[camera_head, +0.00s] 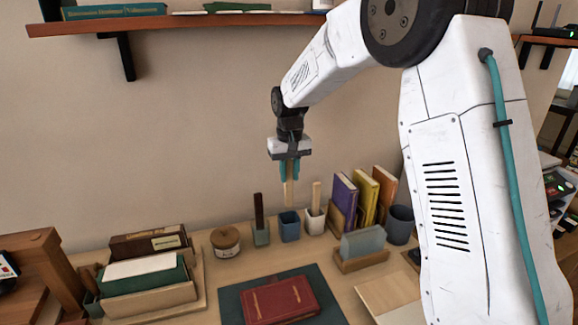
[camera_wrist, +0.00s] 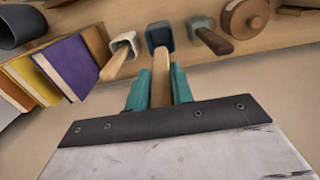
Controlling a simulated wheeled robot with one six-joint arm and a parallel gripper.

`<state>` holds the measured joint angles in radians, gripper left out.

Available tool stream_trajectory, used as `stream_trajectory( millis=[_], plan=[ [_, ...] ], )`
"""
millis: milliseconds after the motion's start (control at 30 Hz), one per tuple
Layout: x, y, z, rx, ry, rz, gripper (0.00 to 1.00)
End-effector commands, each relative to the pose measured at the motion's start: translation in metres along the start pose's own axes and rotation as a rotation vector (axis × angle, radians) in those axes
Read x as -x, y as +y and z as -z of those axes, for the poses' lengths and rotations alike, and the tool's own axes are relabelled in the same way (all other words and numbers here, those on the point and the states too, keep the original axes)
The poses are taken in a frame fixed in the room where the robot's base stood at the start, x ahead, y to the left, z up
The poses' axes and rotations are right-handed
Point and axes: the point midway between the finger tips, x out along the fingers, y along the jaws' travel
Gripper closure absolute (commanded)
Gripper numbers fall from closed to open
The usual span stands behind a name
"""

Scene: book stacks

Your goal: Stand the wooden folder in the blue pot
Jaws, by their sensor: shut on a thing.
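My gripper (camera_head: 290,169) points down over the back of the desk, its teal fingers shut on the upper part of the wooden folder (camera_head: 289,194), a slim pale upright strip. The blue pot (camera_head: 290,229) stands directly below. In the wrist view, the folder (camera_wrist: 160,92) runs from between the fingers (camera_wrist: 160,88) to the opening of the blue pot (camera_wrist: 153,36).
A green pot (camera_head: 261,237) with a dark stick stands close left, a white pot (camera_head: 314,223) with a pale stick close right. Upright books (camera_head: 344,198) and a grey cup (camera_head: 400,225) are further right. A lidded jar (camera_head: 225,241) is left; a red book (camera_head: 280,299) lies in front.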

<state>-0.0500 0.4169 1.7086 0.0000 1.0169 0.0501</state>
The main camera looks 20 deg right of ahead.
Motion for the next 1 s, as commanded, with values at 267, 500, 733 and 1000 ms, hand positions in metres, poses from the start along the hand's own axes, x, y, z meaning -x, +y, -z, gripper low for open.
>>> stream_trajectory(
  millis=[267,500,733,1000],
  plan=[
    [-0.023,0.000,0.000,0.000,-0.001,0.000,1.00],
    [-0.042,0.000,0.000,0.000,-0.001,0.000,1.00],
    [-0.060,0.000,0.000,0.000,0.000,0.000,1.00],
    [-0.079,0.000,0.000,0.000,-0.001,0.000,1.00]
  ],
)
